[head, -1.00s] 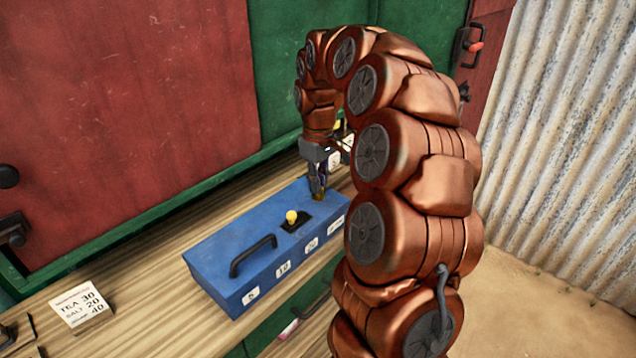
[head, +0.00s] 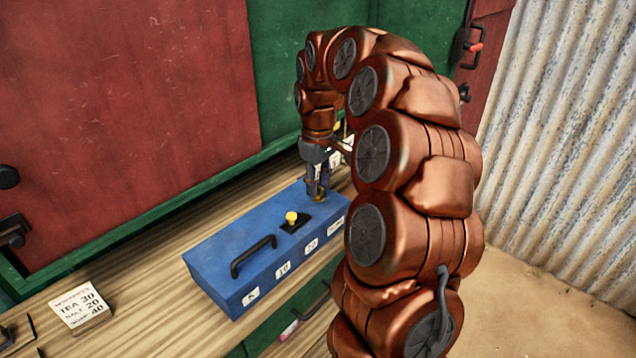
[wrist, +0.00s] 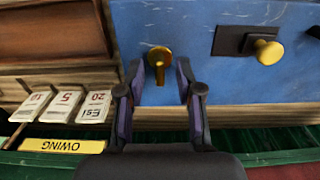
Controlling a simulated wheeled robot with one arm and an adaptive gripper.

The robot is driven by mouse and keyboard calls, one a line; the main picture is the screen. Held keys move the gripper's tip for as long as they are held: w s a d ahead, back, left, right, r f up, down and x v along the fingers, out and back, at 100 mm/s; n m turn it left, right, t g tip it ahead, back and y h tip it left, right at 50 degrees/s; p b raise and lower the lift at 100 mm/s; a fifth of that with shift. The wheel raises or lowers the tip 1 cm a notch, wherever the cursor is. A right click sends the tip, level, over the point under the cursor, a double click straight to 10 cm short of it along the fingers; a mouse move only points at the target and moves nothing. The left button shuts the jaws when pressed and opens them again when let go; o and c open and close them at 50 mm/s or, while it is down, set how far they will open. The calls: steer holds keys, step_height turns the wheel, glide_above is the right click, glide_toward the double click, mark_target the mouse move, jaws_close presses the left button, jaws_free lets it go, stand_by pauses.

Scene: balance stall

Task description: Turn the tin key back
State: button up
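The blue tin (head: 215,258) lies on the wooden counter, with a black handle and a yellow knob (head: 291,217) on its top. The brass tin key (wrist: 159,62) shows in the wrist view on the blue surface, its bow pointing down in the picture. My gripper (wrist: 158,78) is open, with one finger on each side of the key and gaps between. In the head view my gripper (head: 317,192) is over the tin's far right end, and the key is hard to make out there. The yellow knob also shows in the wrist view (wrist: 268,51).
A price card (head: 82,306) lies on the counter left of the tin. In the wrist view, several labelled cards (wrist: 66,106) and a yellow "OWING" strip (wrist: 62,146) lie beside the tin. The green-framed cabinet (head: 120,224) rises close behind.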

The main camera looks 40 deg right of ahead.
steer(key=shift+r, duration=0.15)
step_height(320, 180, up, 12)
stand_by(0.8)
stand_by(0.4)
